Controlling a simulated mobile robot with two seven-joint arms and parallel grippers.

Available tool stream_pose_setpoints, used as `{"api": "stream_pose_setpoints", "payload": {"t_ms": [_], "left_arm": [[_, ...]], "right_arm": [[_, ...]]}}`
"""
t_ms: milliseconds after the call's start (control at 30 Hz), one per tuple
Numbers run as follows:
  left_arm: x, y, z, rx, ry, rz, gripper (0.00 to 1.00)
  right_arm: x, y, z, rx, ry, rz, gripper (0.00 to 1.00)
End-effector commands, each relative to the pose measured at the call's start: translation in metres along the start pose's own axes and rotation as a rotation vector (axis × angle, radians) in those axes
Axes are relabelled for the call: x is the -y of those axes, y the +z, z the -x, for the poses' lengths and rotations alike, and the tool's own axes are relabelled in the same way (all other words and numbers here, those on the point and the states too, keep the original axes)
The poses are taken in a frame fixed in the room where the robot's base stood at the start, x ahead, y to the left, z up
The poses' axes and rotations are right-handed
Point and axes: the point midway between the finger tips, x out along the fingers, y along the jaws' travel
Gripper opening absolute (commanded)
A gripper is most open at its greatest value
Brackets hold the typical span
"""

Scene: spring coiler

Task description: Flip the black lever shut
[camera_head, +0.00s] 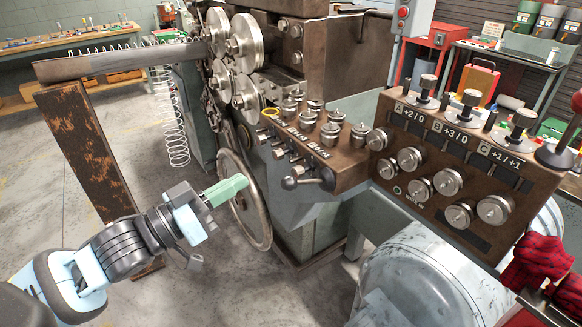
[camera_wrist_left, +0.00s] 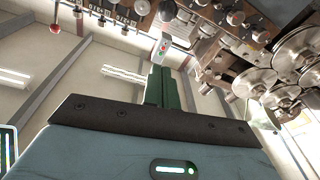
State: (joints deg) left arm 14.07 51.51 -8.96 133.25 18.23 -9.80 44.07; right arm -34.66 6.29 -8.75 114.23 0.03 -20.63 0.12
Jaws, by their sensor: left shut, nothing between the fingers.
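A dark lever with a ball end (camera_head: 290,183) sticks out to the left from the lower front of the brown control box (camera_head: 345,165). My left gripper (camera_head: 240,184) has green fingers, shut and empty. In the picture it is left of the dark lever, in front of the large handwheel, and appears apart from the lever.
The large handwheel (camera_head: 243,205) is close behind my left gripper. Metal rollers (camera_head: 245,42) and a hanging spring (camera_head: 170,115) are above. A labelled panel with several knobs (camera_head: 470,150) stands right. Red plaid cloth (camera_head: 540,262) is at lower right. Open floor lies left.

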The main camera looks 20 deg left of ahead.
Motion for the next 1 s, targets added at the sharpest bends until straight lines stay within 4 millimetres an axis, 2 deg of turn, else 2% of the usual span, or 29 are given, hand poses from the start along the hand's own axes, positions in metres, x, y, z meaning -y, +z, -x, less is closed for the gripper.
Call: {"api": "stream_pose_setpoints", "payload": {"t_ms": [133, 567, 767, 1000], "left_arm": [[-0.002, -0.006, -0.001, -0.006, 0.012, -0.001, 0.0], [-0.002, -0.007, -0.004, -0.008, 0.011, 0.0, 0.0], [-0.002, -0.008, -0.02, -0.011, 0.011, -0.001, 0.0], [-0.003, -0.009, -0.051, -0.011, 0.012, 0.0, 0.0]], "right_arm": [[0.0, 0.0, -0.001, 0.001, 0.0, 0.001, 0.0], [0.0, 0.003, 0.0, 0.007, -0.001, 0.002, 0.0], [0.0, 0.001, 0.002, 0.003, -0.001, 0.004, 0.0], [-0.001, -0.008, 0.004, -0.011, 0.001, 0.008, 0.0]]}}
